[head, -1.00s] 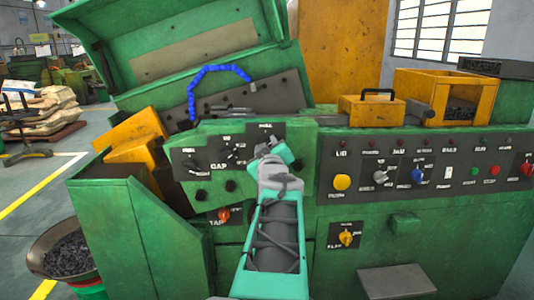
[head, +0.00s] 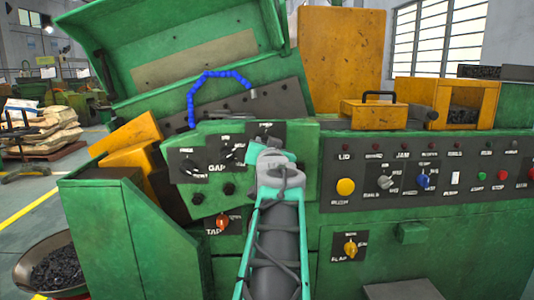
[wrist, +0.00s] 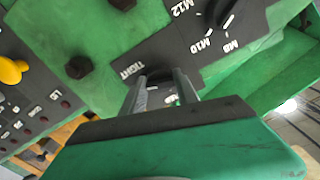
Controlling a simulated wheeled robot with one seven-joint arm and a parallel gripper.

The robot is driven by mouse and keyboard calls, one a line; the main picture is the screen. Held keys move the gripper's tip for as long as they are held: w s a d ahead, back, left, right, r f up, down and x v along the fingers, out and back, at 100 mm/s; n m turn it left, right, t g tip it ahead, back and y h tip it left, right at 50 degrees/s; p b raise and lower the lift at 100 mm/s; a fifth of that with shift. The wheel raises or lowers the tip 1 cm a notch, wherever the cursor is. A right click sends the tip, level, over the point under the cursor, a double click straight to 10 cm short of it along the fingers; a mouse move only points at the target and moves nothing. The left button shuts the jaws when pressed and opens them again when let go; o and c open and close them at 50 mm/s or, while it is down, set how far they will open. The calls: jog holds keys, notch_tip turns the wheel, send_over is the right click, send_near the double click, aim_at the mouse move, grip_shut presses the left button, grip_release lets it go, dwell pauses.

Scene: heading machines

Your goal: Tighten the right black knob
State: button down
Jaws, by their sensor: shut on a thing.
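The green control panel (head: 285,128) has a black plate with dials and labels, including GAP. My gripper (wrist: 160,84) reaches its upper right part, and my arm hides much of that spot in the head view. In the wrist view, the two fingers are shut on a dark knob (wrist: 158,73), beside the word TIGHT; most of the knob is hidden. A dial (wrist: 225,10) marked M8, M10 and M12 is close by, apart from my gripper. The black GAP dial (head: 190,166) is at the left.
Two small black knobs (head: 228,188) (head: 196,198) sit lower on the panel. To the right are a yellow button (head: 345,187) and several switches. A blue hose (head: 215,74) arches above. A bowl of dark parts (head: 55,270) stands at lower left.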

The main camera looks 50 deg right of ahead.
jog(key=shift+f+m+b, duration=0.1)
jog(key=shift+m+b, duration=0.35)
jog(key=shift+m, duration=0.55)
jog(key=c, duration=0.9)
grip_release()
jog(key=v, duration=0.7)
jog(key=shift+s+a, duration=0.25)
jog(key=shift+a, duration=0.05)
